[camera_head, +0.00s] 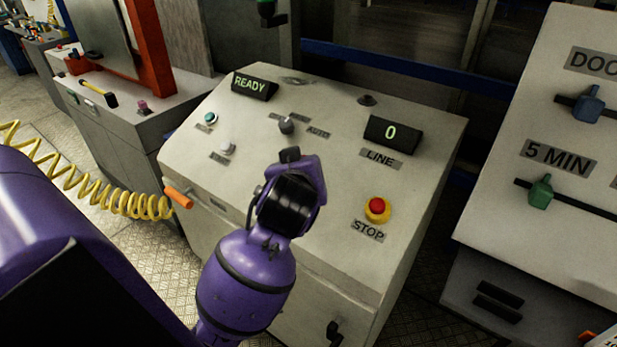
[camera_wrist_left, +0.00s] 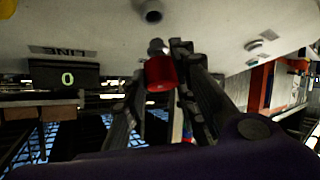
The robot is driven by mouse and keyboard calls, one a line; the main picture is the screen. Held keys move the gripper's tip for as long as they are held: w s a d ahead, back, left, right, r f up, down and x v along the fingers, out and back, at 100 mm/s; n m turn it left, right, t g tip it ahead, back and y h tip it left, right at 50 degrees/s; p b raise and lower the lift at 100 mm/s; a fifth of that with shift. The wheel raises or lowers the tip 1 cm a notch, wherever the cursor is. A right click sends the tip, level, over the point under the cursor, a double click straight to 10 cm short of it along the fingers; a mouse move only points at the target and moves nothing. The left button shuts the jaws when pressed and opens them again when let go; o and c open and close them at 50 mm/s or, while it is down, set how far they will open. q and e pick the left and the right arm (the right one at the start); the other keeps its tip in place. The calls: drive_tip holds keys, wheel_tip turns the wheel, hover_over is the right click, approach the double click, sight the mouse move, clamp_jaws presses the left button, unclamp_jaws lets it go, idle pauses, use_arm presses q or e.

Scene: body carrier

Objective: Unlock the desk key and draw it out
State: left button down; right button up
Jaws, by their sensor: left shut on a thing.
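My left gripper (camera_head: 289,157) is low over the front middle of the sloping grey control desk (camera_head: 335,85). Its wrist and fingers hide the key and lock in the head view. In the left wrist view, the gripper (camera_wrist_left: 163,54) is shut around the desk key, whose red part (camera_wrist_left: 161,73) shows between the dark fingers. A small grey metal piece (camera_wrist_left: 156,46) shows at the desk face just beyond the red part. How far the key is turned or seated cannot be told. My right gripper is not in view.
The desk carries a READY display (camera_head: 254,86), a LINE display (camera_head: 392,133) reading 0, an AUTO selector (camera_head: 287,124), a teal button (camera_head: 210,118), a pale knob (camera_head: 227,146) and a red STOP button (camera_head: 377,208). A lever panel (camera_head: 560,130) stands right; a yellow coiled cable (camera_head: 110,200) lies left.

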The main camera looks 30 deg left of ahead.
use_arm(q)
drive_tip(key=shift+s+r, duration=0.35)
drive_tip(key=shift+r, duration=0.4)
drive_tip(key=shift+s+r, duration=0.3)
drive_tip(key=shift+r, duration=0.4)
